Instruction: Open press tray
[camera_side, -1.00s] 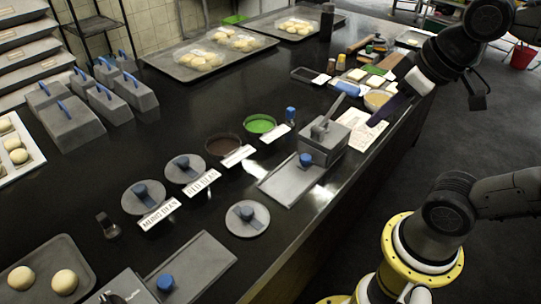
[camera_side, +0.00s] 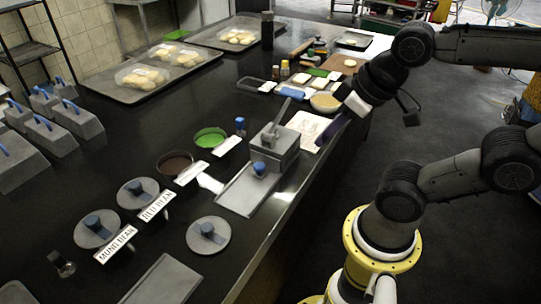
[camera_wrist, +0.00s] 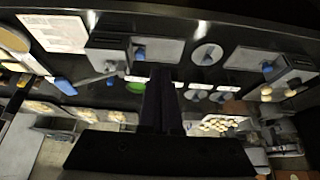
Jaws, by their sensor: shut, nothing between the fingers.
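A grey press (camera_side: 280,150) with a lever on top stands on the black counter in the side view. Its flat grey tray (camera_side: 236,196) lies in front of it, with a blue knob (camera_side: 259,168) where the two meet. The press (camera_wrist: 108,52) and its tray (camera_wrist: 168,48) also show in the wrist view. My gripper (camera_side: 325,137) is shut and empty, to the right of the press and apart from it, over a white sheet. Its dark fingers (camera_wrist: 162,78) show in the wrist view. A second grey tray (camera_side: 163,280) is cut off at the bottom of the side view.
A white sheet (camera_side: 302,122) and a cream bowl (camera_side: 325,102) lie near my gripper. Bagged dough trays (camera_side: 150,75) stand behind. Bare counter lies left of the bowls.

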